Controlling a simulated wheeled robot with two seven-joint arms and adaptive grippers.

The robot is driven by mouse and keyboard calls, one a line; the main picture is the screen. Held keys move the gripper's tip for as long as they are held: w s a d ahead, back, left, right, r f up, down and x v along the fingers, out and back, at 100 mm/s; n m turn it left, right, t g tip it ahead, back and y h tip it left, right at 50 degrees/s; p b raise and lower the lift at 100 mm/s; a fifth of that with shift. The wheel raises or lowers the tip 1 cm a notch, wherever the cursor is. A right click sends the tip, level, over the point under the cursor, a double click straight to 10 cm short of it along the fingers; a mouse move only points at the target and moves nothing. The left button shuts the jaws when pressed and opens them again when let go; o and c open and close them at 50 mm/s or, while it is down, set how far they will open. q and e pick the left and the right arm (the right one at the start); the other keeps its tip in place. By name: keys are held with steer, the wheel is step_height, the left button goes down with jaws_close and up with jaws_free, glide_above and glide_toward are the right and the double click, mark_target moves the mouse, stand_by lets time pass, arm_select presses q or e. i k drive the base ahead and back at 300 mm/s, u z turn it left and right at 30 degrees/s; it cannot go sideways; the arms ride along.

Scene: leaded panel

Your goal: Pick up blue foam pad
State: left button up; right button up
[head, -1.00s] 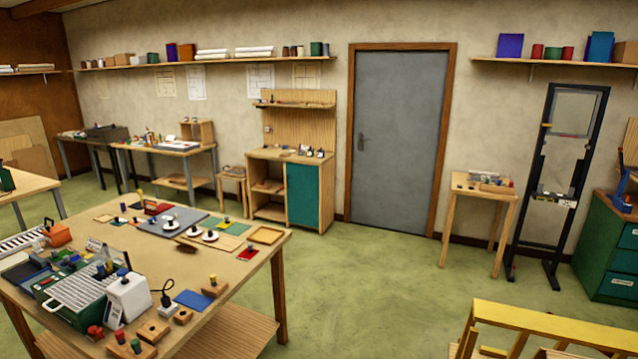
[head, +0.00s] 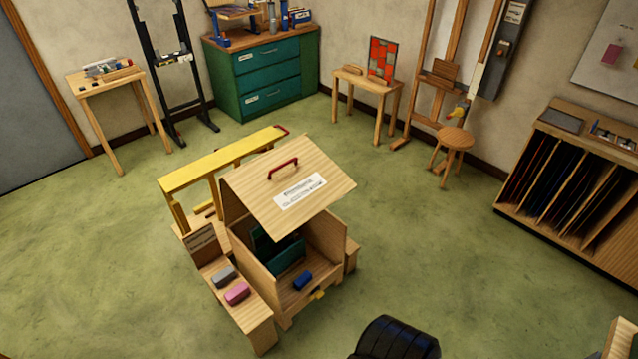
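A small dark blue block (head: 302,280), which looks like the blue foam pad, lies on the floor of an open wooden box, near its front edge. The box (head: 256,272) has a raised slanted wooden lid (head: 288,187) with a red handle and a white label. A dark green object (head: 285,255) stands inside the box behind the blue block. A grey block (head: 224,276) and a pink block (head: 237,294) lie on a wooden ledge to the left of the box. Neither of my grippers shows in the head view.
A yellow-topped wooden stand (head: 222,159) is behind the box. Green drawers (head: 268,75), a small table (head: 367,85), a round stool (head: 455,139) and a rack of sheets (head: 566,190) stand along the walls. Green floor (head: 420,240) is clear right of the box.

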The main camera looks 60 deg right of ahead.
mark_target(301, 281)
steer(key=z, duration=1.65)
